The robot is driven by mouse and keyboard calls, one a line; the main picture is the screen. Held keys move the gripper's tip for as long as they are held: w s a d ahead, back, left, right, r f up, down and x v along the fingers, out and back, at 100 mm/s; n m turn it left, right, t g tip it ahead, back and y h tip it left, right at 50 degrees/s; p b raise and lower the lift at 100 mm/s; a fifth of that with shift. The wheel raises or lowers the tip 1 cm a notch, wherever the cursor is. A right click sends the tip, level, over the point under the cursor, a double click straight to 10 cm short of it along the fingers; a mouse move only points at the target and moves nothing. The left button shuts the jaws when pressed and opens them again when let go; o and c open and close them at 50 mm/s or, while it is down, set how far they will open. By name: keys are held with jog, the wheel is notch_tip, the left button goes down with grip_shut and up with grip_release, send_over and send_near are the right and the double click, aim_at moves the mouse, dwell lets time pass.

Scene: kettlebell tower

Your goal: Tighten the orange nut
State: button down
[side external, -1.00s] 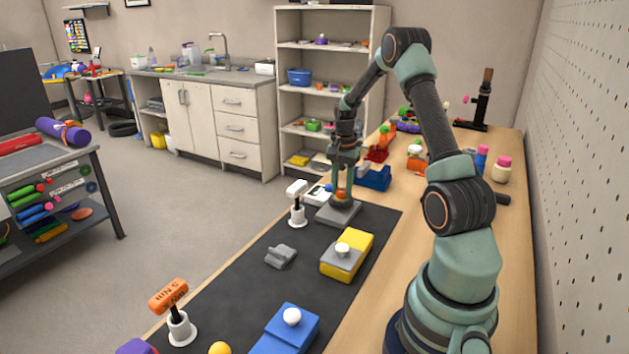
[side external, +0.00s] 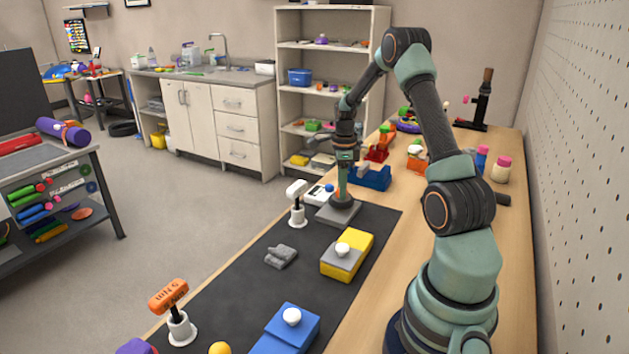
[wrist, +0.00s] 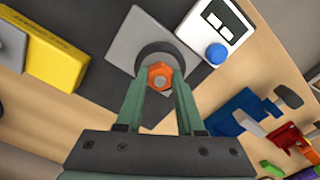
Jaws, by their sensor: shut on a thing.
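The orange nut (wrist: 154,80) is a hexagon around a grey bolt end, above a dark round collar (wrist: 148,52) on a grey square plate (wrist: 126,38). In the wrist view my gripper (wrist: 160,80) has its two green fingers on either side of the nut, shut on it. In the side view my gripper (side external: 342,198) points straight down at the grey plate (side external: 338,215) at the far end of the dark mat. The nut is hidden behind a finger there.
A white device with a blue knob (wrist: 216,54) lies close beside the plate. A blue vise-like block (side external: 372,178) stands behind it. A white-headed T-handle (side external: 297,203) and a yellow block (side external: 347,254) are nearer. The mat (side external: 235,285) has bare room.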

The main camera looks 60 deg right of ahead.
jog(key=c, duration=0.6)
grip_release()
jog(key=shift+r, duration=0.1)
jog(key=shift+r, duration=2.95)
